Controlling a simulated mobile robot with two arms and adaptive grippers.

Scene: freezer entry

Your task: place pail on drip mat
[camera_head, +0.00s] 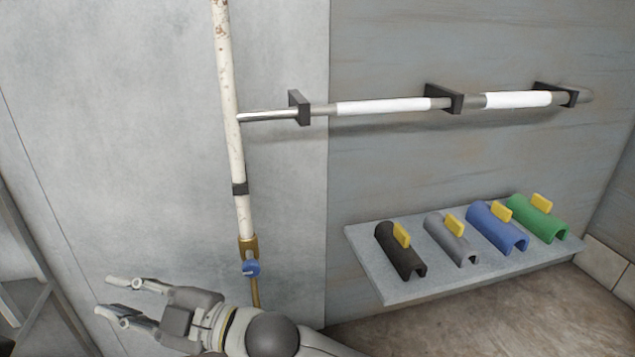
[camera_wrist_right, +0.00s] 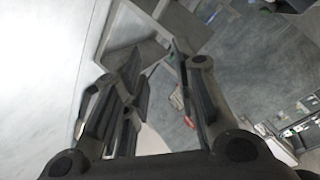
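My right gripper (camera_head: 112,298) is at the lower left of the head view, beside the wall and left of the lower end of the vertical pipe. Its two fingers are spread apart with nothing between them. In the right wrist view the gripper's fingers (camera_wrist_right: 155,68) are also apart and empty. I see no pail and no drip mat that I can make out in either view. My left gripper is not in view.
A vertical pipe (camera_head: 231,130) with a blue-handled valve (camera_head: 251,268) joins a horizontal pipe (camera_head: 385,106). A grey wall shelf (camera_head: 400,288) holds several coloured pipe sleeves with yellow tabs. A metal rack (camera_head: 22,298) stands at the lower left.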

